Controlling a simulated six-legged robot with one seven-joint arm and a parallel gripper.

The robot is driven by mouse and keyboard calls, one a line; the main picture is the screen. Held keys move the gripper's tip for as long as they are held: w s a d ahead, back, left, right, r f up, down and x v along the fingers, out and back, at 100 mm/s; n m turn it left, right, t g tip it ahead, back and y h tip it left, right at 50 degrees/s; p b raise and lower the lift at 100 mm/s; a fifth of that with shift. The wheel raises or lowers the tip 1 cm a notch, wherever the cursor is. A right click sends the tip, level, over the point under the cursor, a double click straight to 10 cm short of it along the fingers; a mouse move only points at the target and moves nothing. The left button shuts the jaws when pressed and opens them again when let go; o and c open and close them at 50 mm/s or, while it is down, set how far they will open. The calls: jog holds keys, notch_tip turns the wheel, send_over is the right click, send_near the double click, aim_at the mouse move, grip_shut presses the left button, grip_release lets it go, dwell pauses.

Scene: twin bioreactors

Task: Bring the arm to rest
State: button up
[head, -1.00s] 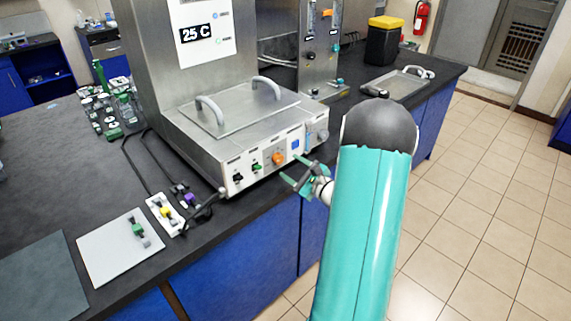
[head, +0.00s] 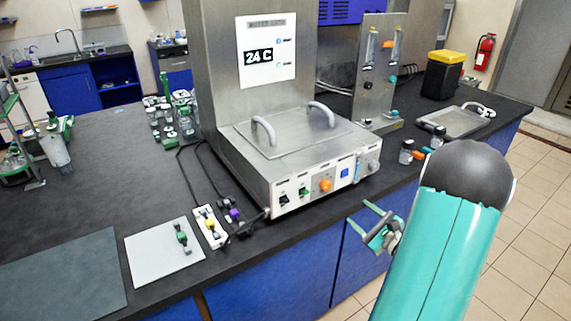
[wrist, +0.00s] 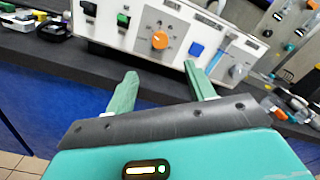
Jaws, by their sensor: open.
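My gripper (head: 371,228) is in front of the bench's front edge, below and right of the control panel of the steel water bath unit. Its two green fingers are apart with nothing between them. In the wrist view my gripper (wrist: 160,88) points at the panel with its orange knob (wrist: 160,40) and blue button (wrist: 196,49), apart from both. My teal arm reaches in from the lower right in the head view and hides part of the bench edge.
The water bath (head: 300,150) has a lid with two handles; its display (head: 258,56) reads 24 C. A white plate (head: 160,253) and power strip (head: 211,227) lie left. Small bottles (head: 406,152) and a metal tray (head: 455,122) are right. Tiled floor (head: 540,215) is clear.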

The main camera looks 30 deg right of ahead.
jog(key=w+a+r+n+g+y, duration=0.1)
jog(key=a+r+n+g+y, duration=0.3)
jog(key=a, duration=0.5)
jog(key=a+r+n+g+y, duration=0.25)
jog(key=a+n, duration=0.35)
jog(key=a, duration=0.4)
jog(key=w+a+r+n+g+y, duration=0.1)
jog(key=a+r+n+g+y, duration=0.25)
jog(key=a, duration=0.55)
jog(key=s+a+r+n+g+h, duration=0.1)
jog(key=s+a+r+n+h, duration=0.1)
jog(key=s+a+n+h, duration=0.2)
jog(key=s+a+r+n+g+h, duration=0.1)
jog(key=s+a+r+n+h, duration=0.2)
jog(key=s+a+n+h, duration=0.2)
jog(key=s+n+h, duration=0.1)
jog(key=s+n, duration=0.2)
jog(key=n, duration=0.3)
jog(key=shift+s+r+h, duration=0.15)
jog(key=shift+r+h, duration=0.05)
jog(key=shift+h, duration=0.1)
jog(key=shift+n, duration=0.25)
